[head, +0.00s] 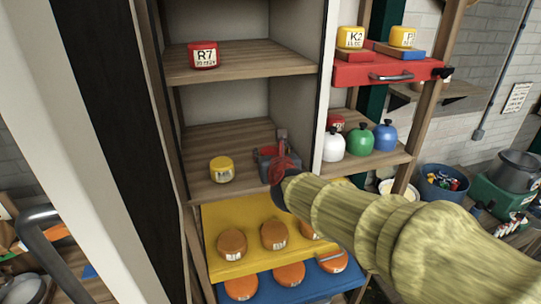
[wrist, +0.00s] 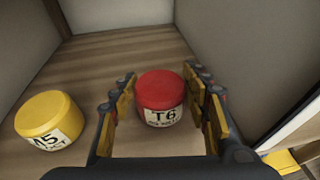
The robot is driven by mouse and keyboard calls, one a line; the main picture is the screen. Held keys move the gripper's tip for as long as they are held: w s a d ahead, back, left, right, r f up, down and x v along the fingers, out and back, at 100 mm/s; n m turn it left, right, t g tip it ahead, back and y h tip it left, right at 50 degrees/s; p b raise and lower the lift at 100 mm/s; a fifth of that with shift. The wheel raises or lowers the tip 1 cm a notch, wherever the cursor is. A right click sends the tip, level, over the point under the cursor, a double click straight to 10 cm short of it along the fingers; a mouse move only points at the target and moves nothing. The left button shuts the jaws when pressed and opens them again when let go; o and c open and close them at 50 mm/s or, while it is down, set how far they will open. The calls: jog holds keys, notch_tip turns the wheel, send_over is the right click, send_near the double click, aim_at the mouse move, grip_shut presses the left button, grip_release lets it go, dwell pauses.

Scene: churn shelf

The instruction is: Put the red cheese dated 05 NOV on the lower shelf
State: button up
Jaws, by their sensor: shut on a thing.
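A red cheese (wrist: 160,90) marked T6 sits between the two fingers of my gripper (wrist: 160,105) in the wrist view. Its label has a small date line that I cannot read for sure. My gripper is shut on this cheese, inside the lower compartment of the cabinet, at the right side of the lower shelf (head: 215,142). In the head view my gripper (head: 272,160) and arm largely hide it. The cheese is at or close above the board; I cannot tell if it touches. Another red cheese (head: 203,56), marked R7, stands on the upper shelf (head: 255,62).
A yellow cheese (head: 221,169) stands left of my gripper on the lower shelf, also in the wrist view (wrist: 49,121). The cabinet's right wall (wrist: 270,50) is close. Orange cheeses (head: 274,235) lie on a yellow tray (head: 215,215) below. White, green and blue pots stand right.

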jog(key=shift+f+b, duration=0.15)
jog(key=shift+b, duration=0.15)
jog(key=o, duration=1.3)
